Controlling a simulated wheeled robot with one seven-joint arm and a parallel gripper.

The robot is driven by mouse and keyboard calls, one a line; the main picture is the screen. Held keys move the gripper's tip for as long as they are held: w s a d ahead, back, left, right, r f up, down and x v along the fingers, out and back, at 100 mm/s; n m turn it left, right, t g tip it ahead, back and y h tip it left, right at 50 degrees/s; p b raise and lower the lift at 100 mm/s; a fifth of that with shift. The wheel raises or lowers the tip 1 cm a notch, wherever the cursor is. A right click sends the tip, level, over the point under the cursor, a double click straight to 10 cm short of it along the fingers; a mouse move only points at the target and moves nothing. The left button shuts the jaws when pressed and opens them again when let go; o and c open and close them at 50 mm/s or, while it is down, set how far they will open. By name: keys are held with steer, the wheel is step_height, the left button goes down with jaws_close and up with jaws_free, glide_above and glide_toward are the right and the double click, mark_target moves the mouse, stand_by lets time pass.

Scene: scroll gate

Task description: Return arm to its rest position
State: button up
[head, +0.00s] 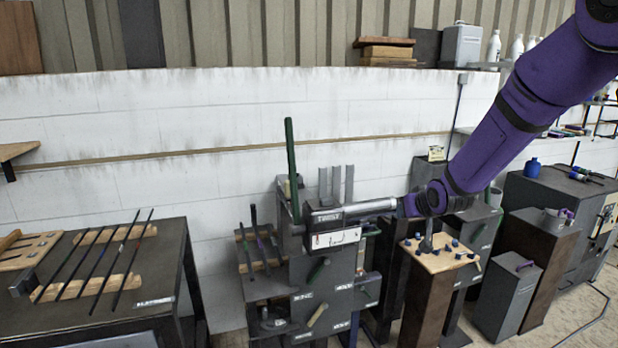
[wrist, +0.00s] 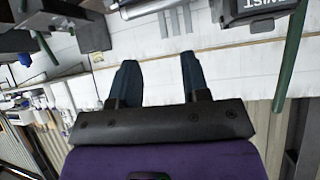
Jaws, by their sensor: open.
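My purple arm comes in from the upper right of the head view and slopes down to the left. Its dark wrist (head: 430,200) is beside the right end of a silver cylinder on the twist machine (head: 325,215); I cannot tell whether they touch. The fingers do not show clearly in the head view. In the wrist view my gripper (wrist: 157,66) has two dark blue fingers spread apart, with nothing between them. Behind them is the white wall, seen upside down. The machine's box (wrist: 258,10) and the green rod (wrist: 291,60) show at the upper right there.
A wooden-topped stand (head: 438,255) with several small blue parts is below my wrist. Dark pedestals and a cabinet (head: 560,215) are to the right. A green rod (head: 291,165) stands upright left of the machine. A table (head: 150,275) with thin rods is at far left.

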steer(key=s+d+r+g+h, duration=0.2)
steer(key=s+d+r, duration=0.1)
steer(key=s+r, duration=1.2)
steer(key=s+r+m+g, duration=0.1)
steer(key=s+g, duration=0.2)
steer(key=s, duration=2.3)
steer(key=shift+s+d+r+y, duration=0.2)
steer(key=shift+s+d+y, duration=0.1)
steer(key=shift+s+d, duration=0.1)
steer(key=shift+o, duration=0.8)
